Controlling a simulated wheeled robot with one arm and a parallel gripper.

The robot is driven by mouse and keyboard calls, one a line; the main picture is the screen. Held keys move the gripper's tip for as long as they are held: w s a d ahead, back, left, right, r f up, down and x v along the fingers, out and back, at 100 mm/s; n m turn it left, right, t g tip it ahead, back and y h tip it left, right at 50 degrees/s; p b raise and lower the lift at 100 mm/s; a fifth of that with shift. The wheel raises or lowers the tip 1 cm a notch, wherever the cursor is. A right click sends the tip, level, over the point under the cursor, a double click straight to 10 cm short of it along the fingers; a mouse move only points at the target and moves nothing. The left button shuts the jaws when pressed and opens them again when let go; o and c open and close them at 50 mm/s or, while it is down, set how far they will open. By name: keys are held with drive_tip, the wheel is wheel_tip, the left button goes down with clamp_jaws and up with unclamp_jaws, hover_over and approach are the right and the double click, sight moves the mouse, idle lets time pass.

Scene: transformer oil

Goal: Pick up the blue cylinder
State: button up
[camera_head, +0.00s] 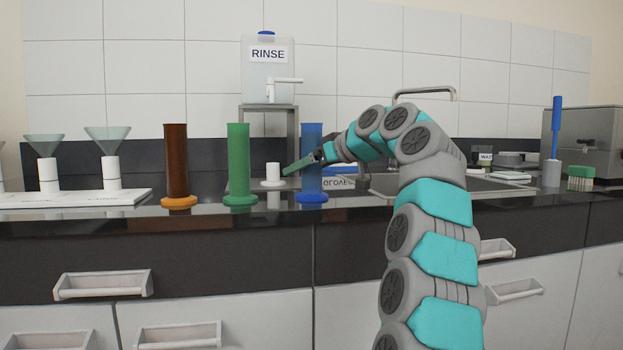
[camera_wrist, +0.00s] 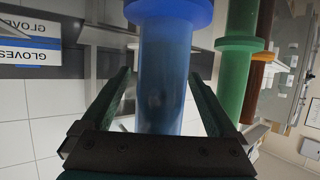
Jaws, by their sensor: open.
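The blue cylinder (camera_head: 311,143) stands upright on the dark counter, with a wide blue foot. My gripper (camera_head: 300,165) is at its mid-height, and a green finger crosses in front of it, hiding part of its body. In the wrist view, which looks inverted, the blue cylinder (camera_wrist: 164,75) lies between the two fingers of my gripper (camera_wrist: 160,78). The jaws are open, with a visible gap on each side of the cylinder.
A green cylinder (camera_head: 238,160) and a brown cylinder (camera_head: 176,160) stand to the left. A small white piece (camera_head: 273,172) is close by on the left. The RINSE container (camera_head: 268,75) stands behind on a stand (camera_head: 291,125). A sink (camera_head: 400,184) is to the right.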

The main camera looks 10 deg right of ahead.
drive_tip(key=shift+w+a+f, duration=0.15)
drive_tip(key=shift+w+a, duration=0.2)
drive_tip(key=shift+w, duration=0.05)
drive_tip(key=shift+c, duration=0.2)
clamp_jaws()
idle(0.3)
